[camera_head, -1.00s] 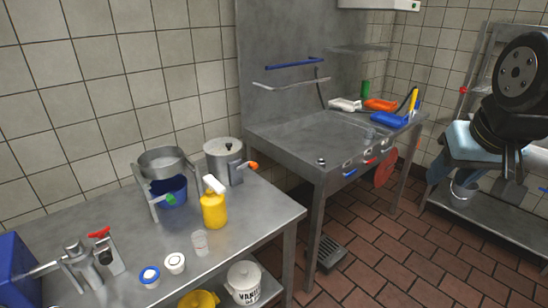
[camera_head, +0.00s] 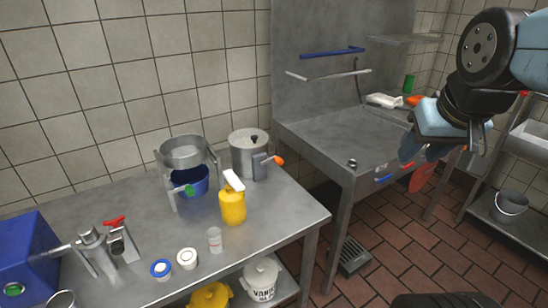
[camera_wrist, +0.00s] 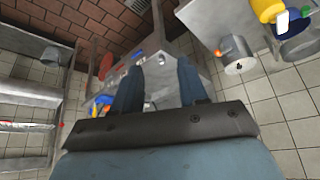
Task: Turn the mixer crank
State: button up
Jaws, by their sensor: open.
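A lidded metal pot (camera_head: 247,152) stands at the back right of the left steel table. A crank-like arm with an orange knob (camera_head: 280,160) sticks out from its right side; I take this for the mixer crank, though the picture does not confirm it. The pot also shows in the wrist view (camera_wrist: 238,65), with its orange knob (camera_wrist: 218,53). My gripper (camera_head: 410,145) hangs in the air to the right, in front of the steel sink unit, well apart from the pot. In the wrist view its dark blue fingers (camera_wrist: 160,75) are spread, with nothing between them.
Beside the pot are a yellow bottle (camera_head: 232,206) and a metal stand (camera_head: 185,155) with a blue bowl (camera_head: 190,184) under it. A small clear cup (camera_head: 214,239) stands in front. The sink unit (camera_head: 335,145) is right of the table. Tiled floor (camera_head: 375,275) lies between.

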jog(key=shift+o, duration=0.3)
jog(key=shift+o, duration=0.8)
jog(key=shift+w, duration=0.2)
jog(key=w+f, duration=0.1)
jog(key=w, duration=0.4)
jog(key=w+a+f+t, duration=0.1)
jog(key=w+f, duration=0.1)
jog(key=w, duration=0.3)
jog(key=w+f+t, duration=0.1)
jog(key=w, duration=0.4)
jog(key=shift+w+a+f+h, duration=0.2)
jog(key=shift+w+f+h, duration=0.1)
jog(key=shift+w+f, duration=0.1)
jog(key=w+a+f+n+t+y, duration=0.15)
jog(key=w+a+f, duration=0.25)
jog(key=w+f, duration=0.7)
jog(key=m+t+y, duration=0.3)
jog(key=t+y, duration=0.2)
jog(key=y, duration=0.4)
send_near(281, 163)
jog(key=s+d, duration=0.1)
jog(key=d, duration=0.1)
jog(key=shift+s+a+f+m+t, duration=0.25)
jog(key=shift+s+f+m+t, duration=0.15)
jog(key=shift+m, duration=0.45)
jog(key=x, duration=1.3)
jog(key=shift+w+a+r, duration=0.1)
jog(key=shift+w+a, duration=0.1)
jog(key=shift+a, duration=0.1)
